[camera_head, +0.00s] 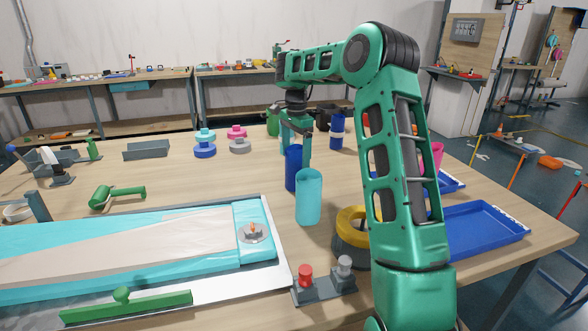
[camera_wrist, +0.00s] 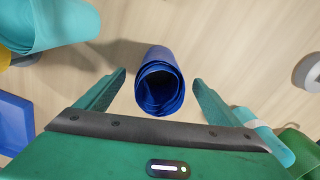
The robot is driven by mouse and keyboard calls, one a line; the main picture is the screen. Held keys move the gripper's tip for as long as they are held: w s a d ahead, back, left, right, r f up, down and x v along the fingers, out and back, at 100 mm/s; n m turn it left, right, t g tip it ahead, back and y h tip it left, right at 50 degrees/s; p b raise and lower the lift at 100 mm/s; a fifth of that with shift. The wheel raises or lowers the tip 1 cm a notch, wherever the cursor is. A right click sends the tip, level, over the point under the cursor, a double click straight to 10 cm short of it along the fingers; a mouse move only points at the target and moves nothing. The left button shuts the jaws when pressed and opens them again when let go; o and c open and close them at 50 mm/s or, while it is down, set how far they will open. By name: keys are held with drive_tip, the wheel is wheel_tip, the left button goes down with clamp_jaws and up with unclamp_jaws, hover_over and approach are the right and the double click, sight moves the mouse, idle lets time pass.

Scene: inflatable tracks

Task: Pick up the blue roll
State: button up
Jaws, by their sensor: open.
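The blue roll (camera_head: 292,170) stands upright on the wooden table, partly hidden by the cyan roll in front of it in the head view. In the wrist view the blue roll (camera_wrist: 165,60) shows its open, spiral-wound end between the two fingers. My gripper (camera_head: 296,150) is above and around the top of the blue roll in the head view. In the wrist view my gripper (camera_wrist: 160,78) is open, with one finger on each side of the roll and visible gaps. Whether the fingertips reach below the roll's rim is hard to tell.
A cyan roll (camera_head: 309,200) stands close in front of the blue roll. Another blue roll with a pale band (camera_head: 337,132) stands behind to the right. A yellow-topped roll (camera_head: 352,222) and a blue tray (camera_head: 482,230) are right. Bare table lies left of the blue roll.

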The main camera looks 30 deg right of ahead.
drive_tip(key=shift+f, duration=0.15)
drive_tip(key=c, duration=1.4)
